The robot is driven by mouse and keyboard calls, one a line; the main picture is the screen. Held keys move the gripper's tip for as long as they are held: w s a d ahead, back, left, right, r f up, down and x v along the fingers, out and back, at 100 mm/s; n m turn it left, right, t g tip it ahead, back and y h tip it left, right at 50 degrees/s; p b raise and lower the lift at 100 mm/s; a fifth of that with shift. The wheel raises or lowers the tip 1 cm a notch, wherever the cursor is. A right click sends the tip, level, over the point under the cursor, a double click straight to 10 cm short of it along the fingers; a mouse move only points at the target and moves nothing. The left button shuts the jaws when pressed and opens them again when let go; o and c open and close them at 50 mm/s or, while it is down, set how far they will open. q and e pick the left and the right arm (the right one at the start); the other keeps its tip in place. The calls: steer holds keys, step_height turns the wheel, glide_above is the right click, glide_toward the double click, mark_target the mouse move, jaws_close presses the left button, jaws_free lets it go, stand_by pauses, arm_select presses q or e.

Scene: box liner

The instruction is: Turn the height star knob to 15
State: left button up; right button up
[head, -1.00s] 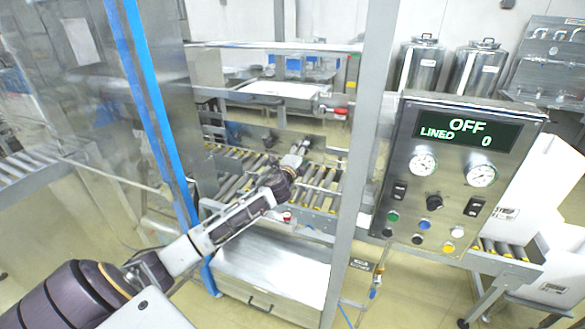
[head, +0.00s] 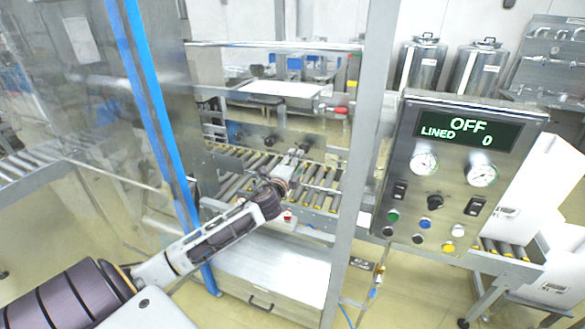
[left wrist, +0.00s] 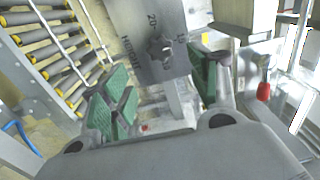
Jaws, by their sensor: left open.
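The height star knob (left wrist: 160,50) is a dark, lobed knob on a grey metal plate (left wrist: 139,27) in the left wrist view. The plate carries a printed scale with a 20 and the word HEIGHT, partly hidden. My left gripper (left wrist: 158,88) is open, with its green-padded fingers apart and the knob seen between and beyond them. No contact with the knob shows. In the head view my left gripper (head: 292,158) reaches over the roller conveyor inside the machine frame, too small there to make out the knob clearly. My right gripper is not in view.
A roller conveyor (head: 234,185) lies around the gripper. A grey upright post (head: 359,165) and a blue-edged clear panel stand beside the arm. The control panel (head: 455,175) at right reads OFF, LINED 0. A red-handled lever (left wrist: 264,91) is right of the gripper.

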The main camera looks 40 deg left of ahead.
arm_select(q)
steer(key=shift+v, duration=1.25)
